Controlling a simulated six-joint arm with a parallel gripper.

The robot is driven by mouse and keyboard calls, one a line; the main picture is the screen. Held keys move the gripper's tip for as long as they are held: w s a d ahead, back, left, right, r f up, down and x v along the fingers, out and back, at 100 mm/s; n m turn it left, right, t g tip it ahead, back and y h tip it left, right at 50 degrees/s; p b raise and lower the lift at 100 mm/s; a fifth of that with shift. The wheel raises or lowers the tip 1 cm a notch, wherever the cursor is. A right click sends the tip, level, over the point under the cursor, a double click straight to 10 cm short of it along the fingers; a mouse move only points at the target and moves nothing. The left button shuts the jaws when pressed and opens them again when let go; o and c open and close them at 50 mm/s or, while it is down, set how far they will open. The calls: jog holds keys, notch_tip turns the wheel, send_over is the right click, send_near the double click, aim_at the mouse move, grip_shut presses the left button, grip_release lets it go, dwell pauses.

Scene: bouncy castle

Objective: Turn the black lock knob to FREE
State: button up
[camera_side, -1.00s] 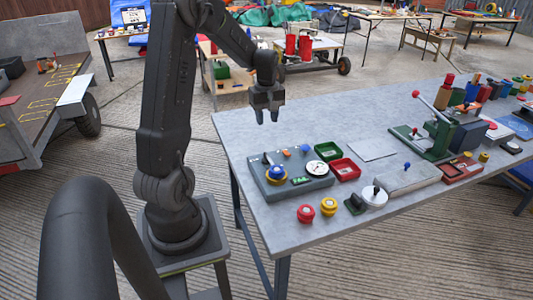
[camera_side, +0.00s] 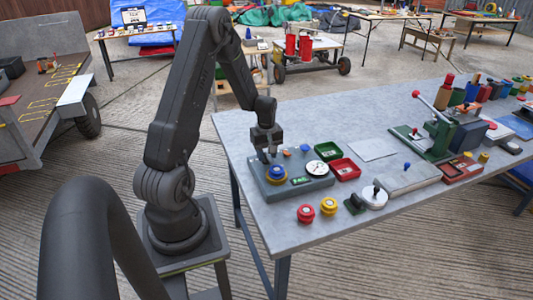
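My gripper (camera_side: 268,158) points down over the left part of a grey control box (camera_side: 313,187) on the table. Its fingertips are low at the box's back left, behind a blue knob on a yellow ring (camera_side: 276,174). I cannot make out whether the fingers are apart or closed on something. The small black knob at that spot on the box is hidden by the fingers, so its setting cannot be read. The box also carries a white round dial (camera_side: 316,168), a small green display (camera_side: 301,181) and a blue knob (camera_side: 305,149).
Green (camera_side: 327,151) and red (camera_side: 345,169) trays stand right of the box. A red knob (camera_side: 305,214) and a yellow knob (camera_side: 328,206) stand in front. A white disc (camera_side: 374,200) with a black knob is further right. The table's back left is clear.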

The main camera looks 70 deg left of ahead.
grip_shut()
dwell(0.3)
jog(key=shift+m, duration=0.3)
jog(key=m, duration=1.3)
jog(key=shift+m, duration=2.1)
grip_release()
